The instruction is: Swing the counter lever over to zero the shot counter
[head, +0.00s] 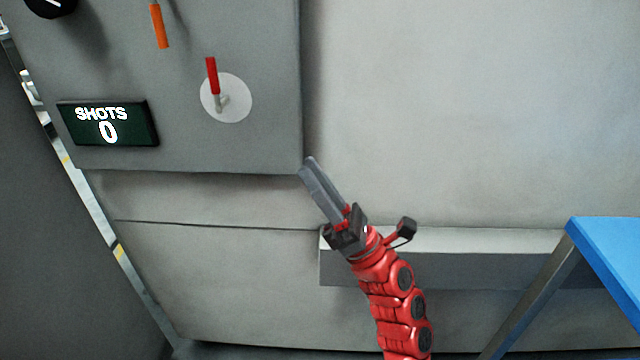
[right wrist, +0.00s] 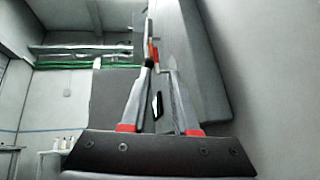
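The counter lever has a red handle (head: 212,76) and a grey pivot on a round white plate (head: 237,92), fixed to a grey panel. The handle points up, leaning slightly left in the picture. The counter display (head: 108,124) at its left reads "SHOTS 0". My right gripper (head: 308,166) is below and right of the lever, by the panel's lower right corner, apart from the lever. In the right wrist view its two fingers (right wrist: 158,68) stand apart with a gap and nothing held between them. A small red-orange piece shows beyond the tips; I cannot tell which handle it is. My left gripper is out of view.
An orange handle (head: 159,27) hangs above left of the lever, and a black knob (head: 50,6) is at the top left. A grey ledge (head: 480,240) runs along the lower wall. A blue-topped table (head: 610,262) stands at the right. The wall right of the panel is bare.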

